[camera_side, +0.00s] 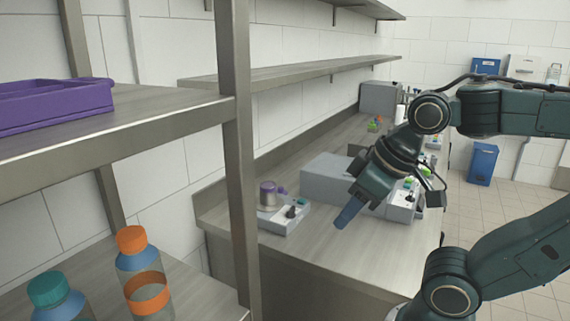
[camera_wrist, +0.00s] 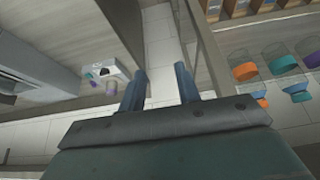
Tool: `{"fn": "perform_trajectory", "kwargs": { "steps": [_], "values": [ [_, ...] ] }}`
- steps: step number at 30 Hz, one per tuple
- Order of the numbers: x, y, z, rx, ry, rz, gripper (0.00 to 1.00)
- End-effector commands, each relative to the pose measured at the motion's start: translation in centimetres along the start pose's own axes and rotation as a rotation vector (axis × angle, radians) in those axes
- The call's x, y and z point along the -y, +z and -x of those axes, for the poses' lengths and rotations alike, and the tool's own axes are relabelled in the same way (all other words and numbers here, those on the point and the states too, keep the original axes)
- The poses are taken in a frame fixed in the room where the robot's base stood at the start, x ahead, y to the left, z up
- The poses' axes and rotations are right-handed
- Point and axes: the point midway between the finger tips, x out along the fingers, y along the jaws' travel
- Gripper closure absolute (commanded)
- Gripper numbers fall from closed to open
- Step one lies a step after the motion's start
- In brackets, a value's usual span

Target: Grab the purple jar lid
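A small jar (camera_side: 267,198) with a purple lid (camera_side: 268,186) stands on a white machine (camera_side: 285,217) on the counter in the side view. A small purple part also shows at the jar's right side. In the wrist view, a purple piece (camera_wrist: 112,88) shows near a white machine (camera_wrist: 105,72), left of my fingers; I cannot tell for certain that it is the lid. My gripper (camera_side: 345,214) points down and left above the counter, to the right of the jar and apart from it. In the wrist view my gripper (camera_wrist: 160,72) has its two fingers spread with nothing between them.
A metal shelf post (camera_side: 238,150) stands left of the counter. The near shelves hold a purple tray (camera_side: 55,103) and bottles with orange (camera_side: 132,239) and teal (camera_side: 48,289) caps. A grey box (camera_side: 328,178) sits behind my gripper. Bare counter (camera_side: 330,255) lies in front.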

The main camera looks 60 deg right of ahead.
Motion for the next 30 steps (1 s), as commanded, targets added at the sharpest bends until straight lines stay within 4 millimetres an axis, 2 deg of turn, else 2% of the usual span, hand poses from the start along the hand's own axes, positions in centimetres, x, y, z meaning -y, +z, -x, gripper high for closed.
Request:
{"fn": "perform_trajectory", "kwargs": {
  "steps": [8, 11, 21, 26, 30],
  "values": [
    [0.0, 0.0, 0.0, 0.0, 0.0, 0.001, 0.67],
    [0.0, 0.0, 0.0, 0.0, 0.0, 0.001, 0.53],
    [-0.1, -0.2, 0.0, 0.0, 0.001, -0.002, 0.53],
    [-0.4, -1.3, 0.0, 0.002, 0.01, -0.02, 0.53],
    [-1.1, -3.6, -0.2, 0.001, 0.027, -0.054, 0.53]
  ]
}}
